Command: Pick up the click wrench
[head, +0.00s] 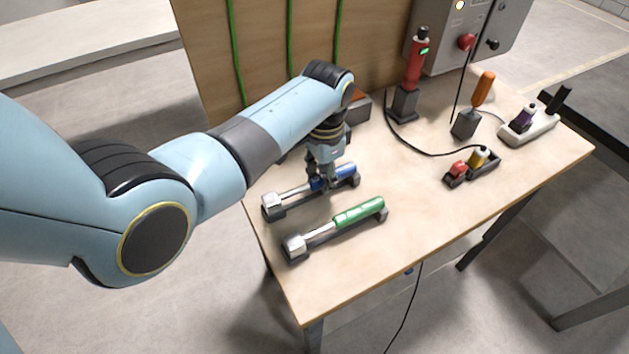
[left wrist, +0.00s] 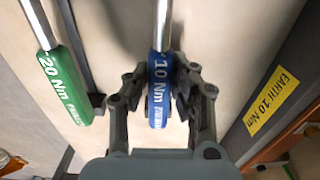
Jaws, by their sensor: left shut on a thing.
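The blue-handled click wrench (head: 339,176) has a steel head at its left end and lies along its dark holder at the table's left side. In the left wrist view its blue grip (left wrist: 159,88) reads "10 Nm". My left gripper (head: 327,184) comes down from above and is shut on this blue grip, one finger on each side. The fingers hide part of the grip in the head view. A green-handled click wrench (head: 358,212), marked "20 Nm" in the left wrist view (left wrist: 63,85), lies in its own holder nearer the front edge. My right gripper is not in view.
A dark box with a yellow "EARTH 10 Nm" label (left wrist: 273,102) stands close beside my gripper. A red tool (head: 414,65), an orange-handled screwdriver (head: 483,90) and small holders stand farther right. The middle front of the table (head: 420,215) is clear.

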